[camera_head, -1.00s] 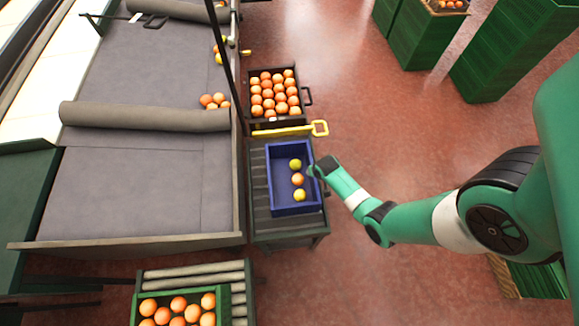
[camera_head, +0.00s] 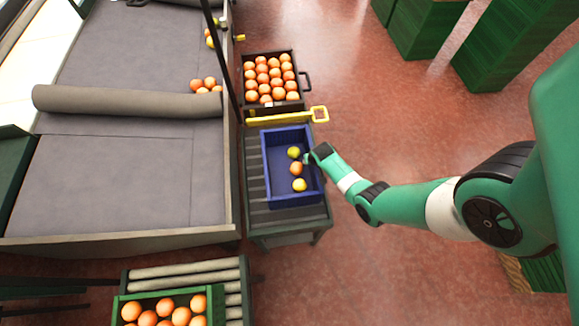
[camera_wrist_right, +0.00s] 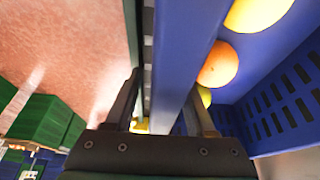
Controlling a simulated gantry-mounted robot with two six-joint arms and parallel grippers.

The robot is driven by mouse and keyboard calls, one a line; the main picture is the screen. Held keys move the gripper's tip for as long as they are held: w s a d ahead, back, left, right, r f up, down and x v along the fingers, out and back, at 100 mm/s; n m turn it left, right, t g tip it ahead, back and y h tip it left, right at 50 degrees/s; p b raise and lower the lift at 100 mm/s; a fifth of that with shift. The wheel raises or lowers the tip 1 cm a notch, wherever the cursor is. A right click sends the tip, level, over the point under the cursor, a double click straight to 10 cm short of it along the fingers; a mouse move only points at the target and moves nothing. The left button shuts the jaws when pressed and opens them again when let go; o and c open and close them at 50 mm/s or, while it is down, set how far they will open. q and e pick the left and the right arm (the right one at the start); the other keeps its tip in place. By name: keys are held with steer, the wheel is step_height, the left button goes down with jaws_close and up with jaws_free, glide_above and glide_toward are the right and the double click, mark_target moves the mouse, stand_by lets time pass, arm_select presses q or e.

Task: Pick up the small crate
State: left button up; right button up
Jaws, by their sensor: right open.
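The small crate is blue (camera_head: 267,180) and stands on a dark roller stand. It holds two yellow fruits (camera_head: 299,185) and one orange (camera_head: 296,168). My right gripper (camera_head: 309,158) is at the crate's right wall. In the right wrist view, its open fingers (camera_wrist_right: 163,85) stand on either side of the blue wall's rim (camera_wrist_right: 176,45), with one finger outside and one inside. Whether they touch the wall is unclear. The fruits show just beyond the inner finger. My left gripper is not in view.
A yellow-handled tool (camera_head: 285,117) lies just behind the blue crate. A dark crate of oranges (camera_head: 304,84) is beyond it. A green crate of oranges (camera_head: 168,295) is at the front left. A grey sorting table (camera_head: 120,185) stands left. Red floor (camera_head: 400,130) is clear at right.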

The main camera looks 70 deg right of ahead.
jaws_close()
steer(key=shift+r, duration=0.1)
stand_by(1.2)
